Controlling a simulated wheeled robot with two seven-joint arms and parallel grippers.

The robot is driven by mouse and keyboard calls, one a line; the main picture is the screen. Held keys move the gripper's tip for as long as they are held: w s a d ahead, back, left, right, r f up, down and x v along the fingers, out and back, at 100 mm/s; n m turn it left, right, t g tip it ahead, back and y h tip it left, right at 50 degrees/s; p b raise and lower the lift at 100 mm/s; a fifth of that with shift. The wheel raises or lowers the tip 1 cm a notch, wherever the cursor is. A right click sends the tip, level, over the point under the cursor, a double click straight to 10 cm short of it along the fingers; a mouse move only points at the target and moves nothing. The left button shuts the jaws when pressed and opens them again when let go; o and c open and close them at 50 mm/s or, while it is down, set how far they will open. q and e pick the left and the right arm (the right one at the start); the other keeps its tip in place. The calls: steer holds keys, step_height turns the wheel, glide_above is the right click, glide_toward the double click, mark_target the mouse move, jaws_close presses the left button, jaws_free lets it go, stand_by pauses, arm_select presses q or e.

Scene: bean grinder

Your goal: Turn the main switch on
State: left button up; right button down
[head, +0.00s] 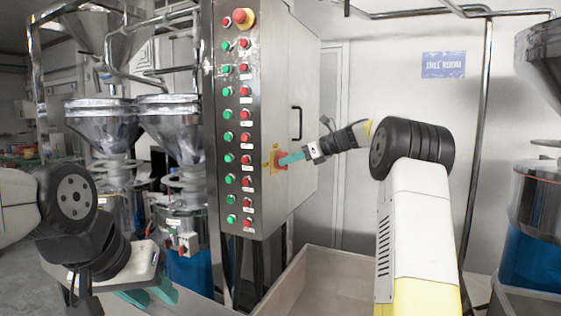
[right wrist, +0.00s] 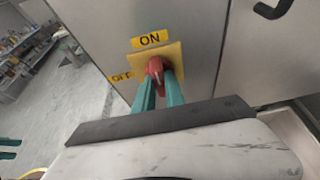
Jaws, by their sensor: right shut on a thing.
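The main switch is a red rotary knob on a yellow plate on the side of the steel control cabinet. In the head view the knob (head: 281,158) is partly covered by my right gripper (head: 291,159). In the right wrist view the red knob (right wrist: 155,67) sits between the green fingers of my right gripper (right wrist: 159,86), which is shut on it. The "ON" label (right wrist: 150,40) is above the knob and a partly hidden "OFF" label (right wrist: 122,77) is to its left. My left gripper (head: 150,294) is low at the left, away from the cabinet; its fingers look apart and empty.
The cabinet (head: 268,100) has columns of green and red buttons and a red stop button (head: 243,17) on its front. A black door handle (head: 297,123) is near the switch. Grinders with steel hoppers (head: 168,115) stand at left. A pale bin (head: 325,272) lies below.

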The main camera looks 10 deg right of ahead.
steer(key=c, duration=1.4)
jaws_free()
steer(key=shift+d, duration=0.15)
steer(key=v, duration=0.7)
steer(key=shift+s+d, duration=0.2)
steer(key=shift+r, duration=0.15)
